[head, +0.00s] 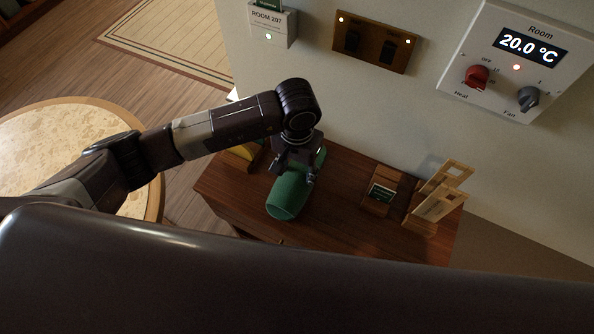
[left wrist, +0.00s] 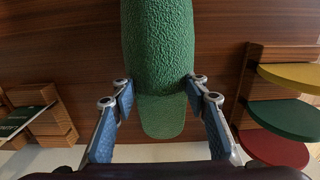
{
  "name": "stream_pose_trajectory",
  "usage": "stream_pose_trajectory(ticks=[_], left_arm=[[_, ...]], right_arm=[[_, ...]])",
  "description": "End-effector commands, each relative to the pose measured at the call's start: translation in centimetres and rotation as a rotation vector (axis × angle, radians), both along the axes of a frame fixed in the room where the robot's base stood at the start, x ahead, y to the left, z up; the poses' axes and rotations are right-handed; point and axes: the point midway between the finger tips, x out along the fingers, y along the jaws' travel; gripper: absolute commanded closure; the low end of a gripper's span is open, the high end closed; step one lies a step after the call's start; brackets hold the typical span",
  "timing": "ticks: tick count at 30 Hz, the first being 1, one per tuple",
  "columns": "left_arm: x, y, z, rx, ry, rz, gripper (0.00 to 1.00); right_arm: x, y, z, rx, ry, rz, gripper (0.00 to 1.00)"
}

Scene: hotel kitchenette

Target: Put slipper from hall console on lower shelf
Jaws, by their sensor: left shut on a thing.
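The green slipper (head: 288,196) is at the left part of the wooden hall console (head: 340,228) in the head view. My left gripper (head: 295,172) reaches down over it from above and is shut on it. In the left wrist view the textured green slipper (left wrist: 158,50) runs between the two blue-padded fingers of the left gripper (left wrist: 160,103). The head view does not show clearly whether the slipper touches the console top. The lower shelf cannot be made out. My right gripper is not in view.
On the console stand a small wooden holder with a dark card (head: 382,193) and a light wooden rack (head: 437,200). A stand with yellow, green and red discs (left wrist: 278,115) is close beside the gripper. A round table (head: 60,125) is at left.

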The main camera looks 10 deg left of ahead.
Motion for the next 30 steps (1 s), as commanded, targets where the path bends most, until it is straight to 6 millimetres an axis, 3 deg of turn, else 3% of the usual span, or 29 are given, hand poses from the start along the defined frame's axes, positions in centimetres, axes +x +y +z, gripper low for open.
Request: stream_pose_trajectory(ticks=[6,18,30], left_arm=[[0.0,0.0,-0.1,0.000,0.000,0.000,0.41],[0.1,0.0,0.6,-0.002,-0.003,0.000,0.41],[0.2,0.0,8.7,-0.002,-0.007,-0.002,0.41]], right_arm=[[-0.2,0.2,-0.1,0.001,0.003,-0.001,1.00],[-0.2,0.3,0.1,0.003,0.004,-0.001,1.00],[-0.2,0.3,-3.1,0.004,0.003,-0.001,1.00]])
